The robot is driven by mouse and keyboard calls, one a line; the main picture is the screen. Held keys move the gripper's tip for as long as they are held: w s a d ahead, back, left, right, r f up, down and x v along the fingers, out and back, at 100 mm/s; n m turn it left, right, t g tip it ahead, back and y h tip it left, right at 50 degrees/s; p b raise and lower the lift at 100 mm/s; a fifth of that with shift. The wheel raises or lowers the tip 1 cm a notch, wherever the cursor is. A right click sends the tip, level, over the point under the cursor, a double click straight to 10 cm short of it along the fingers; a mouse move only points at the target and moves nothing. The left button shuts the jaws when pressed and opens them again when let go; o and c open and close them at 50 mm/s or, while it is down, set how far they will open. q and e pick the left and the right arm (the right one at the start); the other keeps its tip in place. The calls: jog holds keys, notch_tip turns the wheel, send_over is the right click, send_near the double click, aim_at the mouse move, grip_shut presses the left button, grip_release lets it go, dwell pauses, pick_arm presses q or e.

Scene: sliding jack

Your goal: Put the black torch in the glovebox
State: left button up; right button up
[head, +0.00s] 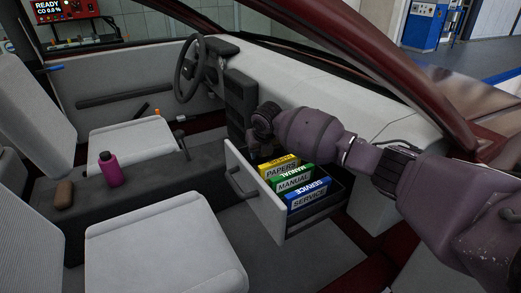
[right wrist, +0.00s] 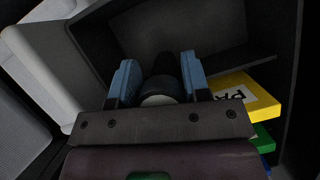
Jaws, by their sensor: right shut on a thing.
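The glovebox (head: 252,197) is pulled open like a drawer and holds yellow, green and blue booklets. My right gripper (right wrist: 158,80) is inside the far end of the glovebox, beside the yellow booklet (right wrist: 245,98). Its two blue fingers are shut on the black torch (right wrist: 164,85), whose pale round end faces the wrist camera. In the head view the right hand (head: 262,125) is over the back of the drawer, and the torch is hidden there by the hand and booklets. My left gripper is not in view.
The green booklet (head: 292,179) and blue booklet (head: 308,194) stand in the near part of the drawer. A magenta bottle (head: 109,170) and a brown object (head: 63,194) are on the centre console. Dashboard and windscreen pillar flank my right arm.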

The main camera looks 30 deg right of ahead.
jog(key=o, duration=1.1)
jog(key=shift+r, duration=0.55)
jog(key=v, duration=0.1)
jog(key=p+v, duration=0.1)
jog(key=v, duration=0.1)
jog(key=shift+w+r, duration=0.2)
pick_arm(q)
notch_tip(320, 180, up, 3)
jog(key=p, duration=0.3)
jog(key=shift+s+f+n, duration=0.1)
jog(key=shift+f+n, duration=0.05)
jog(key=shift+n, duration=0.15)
pick_arm(e)
jog(key=v, duration=0.9)
jog(key=shift+s+a+f, duration=0.1)
jog(key=shift+s+f, duration=0.05)
jog(key=shift+s, duration=0.1)
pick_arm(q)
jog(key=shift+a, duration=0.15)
pick_arm(e)
jog(key=shift+f, duration=0.1)
